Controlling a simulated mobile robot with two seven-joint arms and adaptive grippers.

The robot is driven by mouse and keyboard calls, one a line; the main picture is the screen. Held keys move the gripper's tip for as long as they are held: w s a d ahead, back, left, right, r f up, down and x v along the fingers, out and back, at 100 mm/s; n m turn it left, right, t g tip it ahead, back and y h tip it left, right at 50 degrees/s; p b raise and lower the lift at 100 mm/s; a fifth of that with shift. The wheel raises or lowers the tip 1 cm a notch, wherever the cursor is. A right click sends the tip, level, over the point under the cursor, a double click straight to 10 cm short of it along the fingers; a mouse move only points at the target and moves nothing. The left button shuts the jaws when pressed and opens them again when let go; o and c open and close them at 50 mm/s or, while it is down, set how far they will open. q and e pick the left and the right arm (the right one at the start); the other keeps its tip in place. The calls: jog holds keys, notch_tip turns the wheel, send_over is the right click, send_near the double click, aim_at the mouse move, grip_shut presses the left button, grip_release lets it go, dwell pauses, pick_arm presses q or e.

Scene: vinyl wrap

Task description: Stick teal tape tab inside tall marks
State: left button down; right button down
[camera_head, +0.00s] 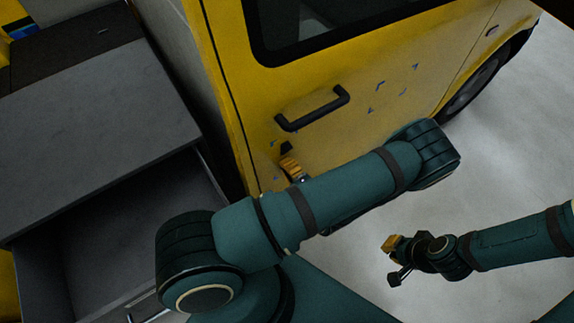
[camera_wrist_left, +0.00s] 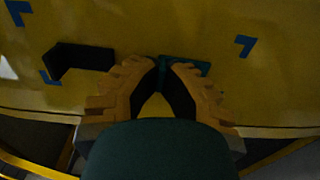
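My left gripper (camera_wrist_left: 168,66) has its two ridged orange fingers drawn together at the tips in the left wrist view. A small teal tab (camera_wrist_left: 190,62) shows at and just beyond the fingertips, in front of the yellow door; I cannot tell whether it touches the door. Blue corner marks lie on the door, one at the right (camera_wrist_left: 245,45) and one at the upper left (camera_wrist_left: 18,12). In the head view the left gripper (camera_head: 292,168) is partly hidden behind my arm, below the door handle. Several blue marks (camera_head: 380,84) show right of the handle. My right gripper (camera_head: 393,258) hangs empty over the floor.
The black handle (camera_head: 312,110) sticks out from the yellow door (camera_head: 350,60) above the left gripper. A grey cabinet (camera_head: 80,100) with an open drawer (camera_head: 120,215) stands at the left. The floor (camera_head: 500,160) at the right is clear.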

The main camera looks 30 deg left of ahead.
pick_arm(q)
jog(key=c, duration=1.1)
grip_release()
jog(key=shift+o, duration=0.2)
jog(key=v, duration=1.2)
jog(key=shift+s, duration=0.1)
